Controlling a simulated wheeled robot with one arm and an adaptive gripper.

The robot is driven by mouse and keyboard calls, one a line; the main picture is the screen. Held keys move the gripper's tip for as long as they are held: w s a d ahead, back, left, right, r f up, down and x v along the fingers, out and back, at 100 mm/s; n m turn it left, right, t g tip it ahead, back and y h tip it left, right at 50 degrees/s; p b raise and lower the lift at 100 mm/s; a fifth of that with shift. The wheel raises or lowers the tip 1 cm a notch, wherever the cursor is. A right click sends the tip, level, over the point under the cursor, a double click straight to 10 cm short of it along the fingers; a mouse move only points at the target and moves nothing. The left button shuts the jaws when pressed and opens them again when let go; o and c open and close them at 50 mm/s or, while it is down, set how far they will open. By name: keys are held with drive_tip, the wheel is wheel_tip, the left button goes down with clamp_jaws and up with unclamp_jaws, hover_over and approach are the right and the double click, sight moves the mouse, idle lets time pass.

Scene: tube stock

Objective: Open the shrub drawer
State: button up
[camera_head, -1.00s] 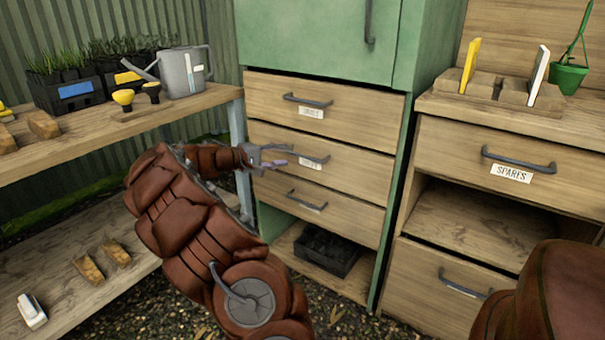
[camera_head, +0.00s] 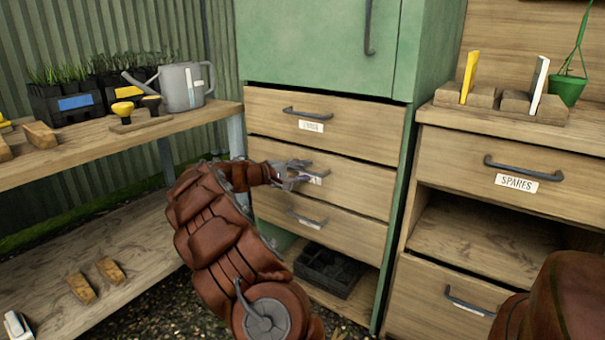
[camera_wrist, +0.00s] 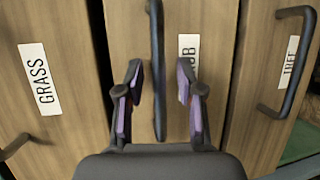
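The shrub drawer (camera_head: 345,185) is the middle of three wooden drawers under the green cabinet and looks closed. In the wrist view its front (camera_wrist: 218,110) shows a white label (camera_wrist: 188,60), of which only the last letters "UB" are readable. Its dark bar handle (camera_wrist: 157,70) runs lengthwise between my fingers. My gripper (camera_head: 300,176) is at the front of this drawer and hides part of the handle in the head view. In the wrist view my gripper (camera_wrist: 159,95) is open, with a purple-padded finger on each side of the handle and gaps visible.
The grass drawer (camera_wrist: 75,35) and tree drawer (camera_wrist: 262,60) flank it, both with protruding handles. A bench (camera_head: 85,140) with a watering can (camera_head: 183,88) stands left. The spares unit (camera_head: 480,170) stands right. A black tray (camera_head: 330,270) lies below the drawers.

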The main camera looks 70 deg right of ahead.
clamp_jaws()
idle(0.7)
